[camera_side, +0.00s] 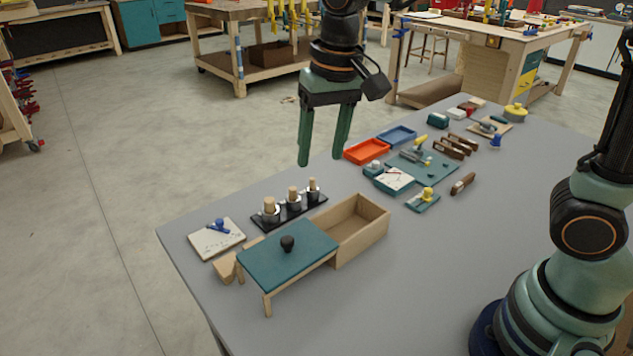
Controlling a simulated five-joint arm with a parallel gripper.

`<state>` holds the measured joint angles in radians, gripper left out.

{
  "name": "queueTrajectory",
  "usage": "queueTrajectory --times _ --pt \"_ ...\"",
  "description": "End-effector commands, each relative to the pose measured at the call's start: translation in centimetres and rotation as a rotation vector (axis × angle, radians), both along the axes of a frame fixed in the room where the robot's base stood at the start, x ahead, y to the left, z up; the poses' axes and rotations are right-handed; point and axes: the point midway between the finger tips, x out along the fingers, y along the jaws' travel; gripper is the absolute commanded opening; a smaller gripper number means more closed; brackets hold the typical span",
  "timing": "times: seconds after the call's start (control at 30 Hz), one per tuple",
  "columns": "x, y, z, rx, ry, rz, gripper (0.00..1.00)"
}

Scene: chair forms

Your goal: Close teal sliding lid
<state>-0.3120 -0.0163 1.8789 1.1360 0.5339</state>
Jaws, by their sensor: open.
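The teal sliding lid (285,257) with a dark round knob (287,243) lies at the near left of the grey table. It sits to the left of the wooden box (364,238), and pale wooden legs or rails show under its near side. The box's open inside shows to the right of the lid. My gripper (321,162) is open and empty, pointing down. It is high above the table's far edge, behind and apart from the lid and knob.
A black rack with several pegged cylinders (292,212) stands just behind the lid. A white board with a blue piece (216,239) lies to its left. Orange (367,152) and blue (397,136) trays and several tools lie further right. The table's near middle is clear.

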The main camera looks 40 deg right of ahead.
Motion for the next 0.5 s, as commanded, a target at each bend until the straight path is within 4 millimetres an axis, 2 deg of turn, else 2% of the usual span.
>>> queueTrajectory --times 0.03,0.2,0.33,0.5 --pt "0.5 1.4 -0.7 -0.006 0.034 -0.009 0.61" --pt "1.6 4.7 -2.4 -0.025 0.107 -0.062 0.61" --pt "1.9 6.0 -3.2 -0.035 0.132 -0.085 0.61" --pt "1.9 6.3 -4.0 -0.039 0.141 -0.094 0.61"
